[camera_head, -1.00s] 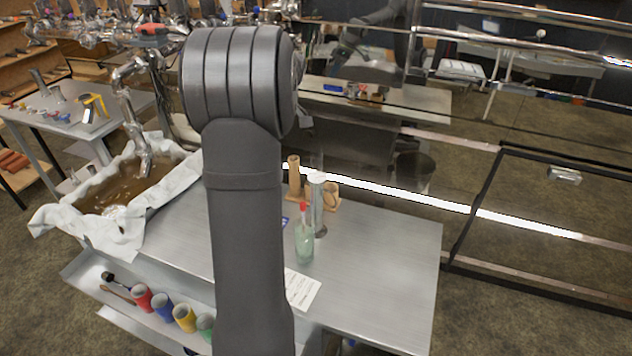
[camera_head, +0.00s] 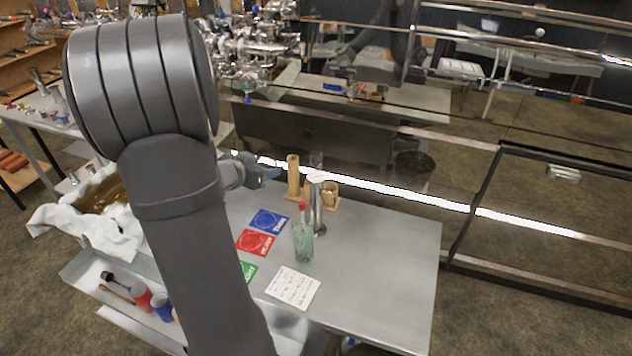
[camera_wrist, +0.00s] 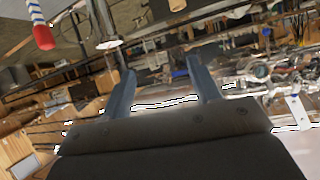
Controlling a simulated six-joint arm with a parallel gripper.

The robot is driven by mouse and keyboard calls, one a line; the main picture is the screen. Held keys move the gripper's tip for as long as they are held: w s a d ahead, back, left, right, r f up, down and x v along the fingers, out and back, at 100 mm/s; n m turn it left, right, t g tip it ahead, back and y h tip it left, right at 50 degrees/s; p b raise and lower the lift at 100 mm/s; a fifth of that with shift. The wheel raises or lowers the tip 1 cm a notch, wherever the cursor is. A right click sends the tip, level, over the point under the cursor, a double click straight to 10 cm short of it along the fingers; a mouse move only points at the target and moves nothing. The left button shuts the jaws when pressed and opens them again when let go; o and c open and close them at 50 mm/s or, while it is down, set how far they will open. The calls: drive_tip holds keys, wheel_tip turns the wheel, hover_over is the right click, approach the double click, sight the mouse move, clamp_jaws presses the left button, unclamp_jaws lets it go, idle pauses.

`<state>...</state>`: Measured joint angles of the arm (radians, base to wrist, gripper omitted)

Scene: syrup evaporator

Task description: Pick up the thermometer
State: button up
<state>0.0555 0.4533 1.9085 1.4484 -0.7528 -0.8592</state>
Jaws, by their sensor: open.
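No thermometer can be made out for sure. A slim red-topped piece (camera_head: 302,206) stands up from a greenish clear bottle (camera_head: 304,245) on the metal table; I cannot tell whether it is the thermometer or part of the bottle. A red-ended stick (camera_wrist: 42,36) with a pale and blue shaft shows at the upper left of the wrist view, perhaps the same piece. My gripper (camera_head: 266,174) is behind and left of the bottle, above the table's far edge. In the wrist view my gripper (camera_wrist: 161,66) is open, with nothing between its fingers.
A tall metal cylinder (camera_head: 318,208) stands just behind the bottle, near a wooden holder (camera_head: 293,178). Blue (camera_head: 269,221), red (camera_head: 254,242) and green cards and a written sheet (camera_head: 293,288) lie flat. The table's right part (camera_head: 385,260) is clear. A cloth-lined basin (camera_head: 75,225) is left.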

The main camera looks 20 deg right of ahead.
sight(313, 178)
drive_tip(key=s+d+f+m+g+h, duration=0.1)
drive_tip(key=s+m+g+h, duration=0.15)
drive_tip(key=s, duration=0.45)
drive_tip(key=shift+y, duration=0.35)
drive_tip(key=x, duration=1.7)
drive_tip(key=shift+w, duration=0.1)
drive_tip(key=c, duration=0.5)
wheel_tip(313, 178, up, 19)
